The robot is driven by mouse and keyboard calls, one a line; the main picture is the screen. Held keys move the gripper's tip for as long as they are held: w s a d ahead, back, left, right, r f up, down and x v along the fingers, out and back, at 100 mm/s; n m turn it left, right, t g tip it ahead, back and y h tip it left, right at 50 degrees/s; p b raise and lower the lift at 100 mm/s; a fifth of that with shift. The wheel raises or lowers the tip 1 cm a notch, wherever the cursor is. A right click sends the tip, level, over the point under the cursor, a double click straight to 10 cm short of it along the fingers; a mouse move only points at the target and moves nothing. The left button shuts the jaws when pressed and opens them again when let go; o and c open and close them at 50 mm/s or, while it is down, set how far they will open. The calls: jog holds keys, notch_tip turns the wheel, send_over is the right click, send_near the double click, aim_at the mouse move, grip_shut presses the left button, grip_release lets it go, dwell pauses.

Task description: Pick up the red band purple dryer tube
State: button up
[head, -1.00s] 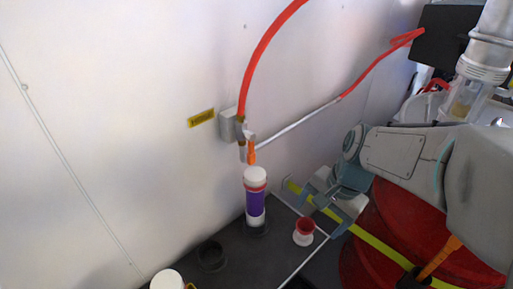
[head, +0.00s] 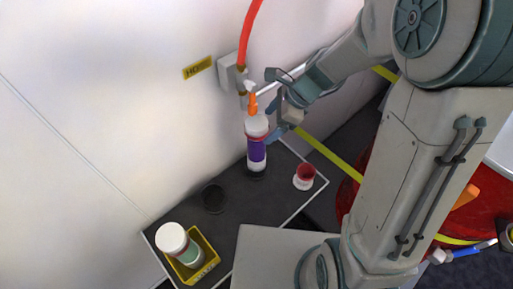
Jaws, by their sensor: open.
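The purple dryer tube with a red band and white cap (head: 256,146) stands upright in a dark holder on the dark tray at the wall, below the orange nozzle. My gripper (head: 275,116) is open, at the upper right of the tube, close to its cap and the nozzle. One finger appears to reach beside or behind the tube's upper part; I cannot tell whether it touches.
A red and white spool-shaped piece (head: 304,177) stands right of the tube. An empty dark ring holder (head: 213,198) is to the left. A white-capped tube (head: 176,242) sits in a yellow bin (head: 206,262). An orange nozzle (head: 253,104) hangs above. A red drum (head: 350,200) stands right.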

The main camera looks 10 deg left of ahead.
aim_at(257, 148)
jog(key=b+x, duration=0.1)
jog(key=x, duration=0.4)
jog(key=shift+a+f, duration=0.2)
jog(key=shift+f, duration=0.05)
jog(key=shift+r, duration=0.1)
jog(key=c, duration=1.7)
